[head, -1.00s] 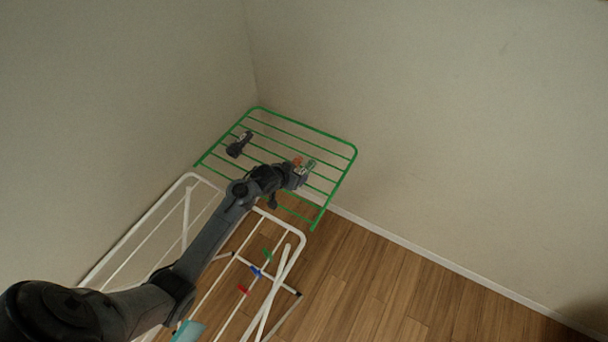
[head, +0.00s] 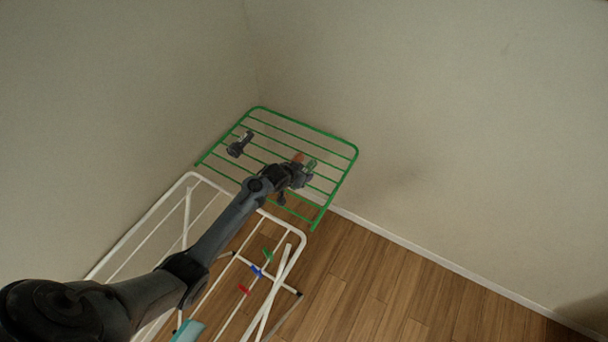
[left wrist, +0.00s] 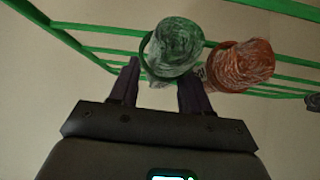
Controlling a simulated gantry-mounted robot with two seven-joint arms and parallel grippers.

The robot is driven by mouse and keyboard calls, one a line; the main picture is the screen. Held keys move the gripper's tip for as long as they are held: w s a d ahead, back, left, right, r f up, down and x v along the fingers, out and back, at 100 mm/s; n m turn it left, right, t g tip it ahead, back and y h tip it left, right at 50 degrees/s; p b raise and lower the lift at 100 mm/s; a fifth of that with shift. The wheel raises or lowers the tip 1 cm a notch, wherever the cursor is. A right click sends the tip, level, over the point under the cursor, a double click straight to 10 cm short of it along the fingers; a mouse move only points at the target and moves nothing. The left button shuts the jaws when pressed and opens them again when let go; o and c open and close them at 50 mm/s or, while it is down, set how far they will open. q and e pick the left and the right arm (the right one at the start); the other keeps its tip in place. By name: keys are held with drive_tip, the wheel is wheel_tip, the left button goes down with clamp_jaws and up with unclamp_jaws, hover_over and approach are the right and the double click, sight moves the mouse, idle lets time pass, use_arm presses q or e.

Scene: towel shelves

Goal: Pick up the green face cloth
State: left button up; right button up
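The green face cloth (left wrist: 175,45) is a rolled, mottled bundle at the green wire rack, seen in the left wrist view with a dark green band at its left side. In the head view it is a small green patch (head: 311,164), partly hidden by my gripper. My left gripper (left wrist: 160,72) is open. Its two fingers point at the lower edge of the green cloth, with the cloth just beyond the tips. I cannot tell if they touch. In the head view my left gripper (head: 304,174) is over the rack's right part. My right gripper is not in view.
An orange-brown rolled cloth (left wrist: 240,65) sits close to the right of the green one. A dark object (head: 239,145) is on the green rack (head: 343,180). A white drying rack (head: 299,238) with coloured pegs (head: 256,271) stands nearer. Walls are close behind the green rack.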

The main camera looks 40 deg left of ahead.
use_arm(q)
drive_tip(key=c, duration=0.5)
drive_tip(key=shift+r, duration=0.2)
